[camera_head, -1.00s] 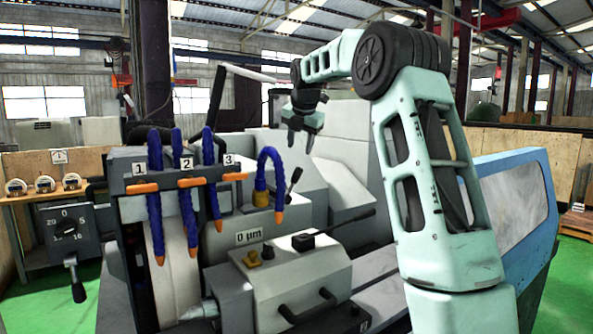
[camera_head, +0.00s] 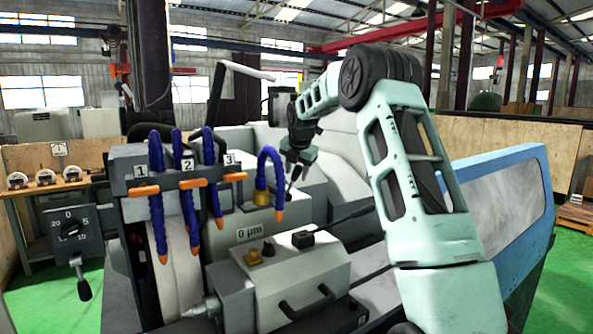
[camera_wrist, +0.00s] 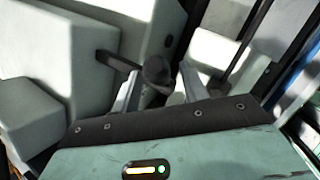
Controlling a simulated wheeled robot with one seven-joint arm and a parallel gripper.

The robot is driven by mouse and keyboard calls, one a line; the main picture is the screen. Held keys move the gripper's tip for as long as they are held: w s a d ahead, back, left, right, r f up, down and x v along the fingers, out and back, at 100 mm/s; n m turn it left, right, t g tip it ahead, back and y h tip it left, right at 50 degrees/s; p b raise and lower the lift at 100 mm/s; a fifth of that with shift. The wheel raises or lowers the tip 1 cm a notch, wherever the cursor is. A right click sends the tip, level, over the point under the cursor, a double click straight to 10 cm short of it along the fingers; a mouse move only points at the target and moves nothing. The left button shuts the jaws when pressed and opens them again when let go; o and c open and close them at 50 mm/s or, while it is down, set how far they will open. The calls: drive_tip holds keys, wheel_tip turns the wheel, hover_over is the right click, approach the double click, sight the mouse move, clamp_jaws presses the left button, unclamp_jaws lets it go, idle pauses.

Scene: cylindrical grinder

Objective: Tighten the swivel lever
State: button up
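A dark lever (camera_head: 291,186) stands behind the blue hoses on the grinder, partly hidden by my gripper. I take it to be the swivel lever. In the wrist view, a dark round knob (camera_wrist: 158,72) with an arm running left lies between my fingertips. My gripper (camera_head: 299,160) is just above the lever, pointing down. In the wrist view, my gripper (camera_wrist: 163,85) has its two grey fingers apart, one on each side of the knob. A gap shows at the right finger; contact on the left cannot be told.
Blue hoses (camera_head: 270,170) with orange tips hang left of my gripper. A grey housing (camera_head: 297,275) with black handles is in front, and a long dark rod (camera_head: 347,217) slants nearby. A light grey machine block (camera_wrist: 75,45) stands close on the left in the wrist view.

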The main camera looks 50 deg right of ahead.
clamp_jaws()
drive_tip(key=h, duration=0.1)
drive_tip(key=a+h+b, duration=0.1)
drive_tip(key=a+b, duration=0.1)
drive_tip(key=shift+w+a+r+n+g+h, duration=0.15)
drive_tip(key=shift+w+r+n+g+h, duration=0.15)
drive_tip(key=shift+r+n+h, duration=0.1)
drive_tip(key=shift+o, duration=0.3)
unclamp_jaws()
drive_tip(key=b+v, duration=0.4)
drive_tip(key=v, duration=1.3)
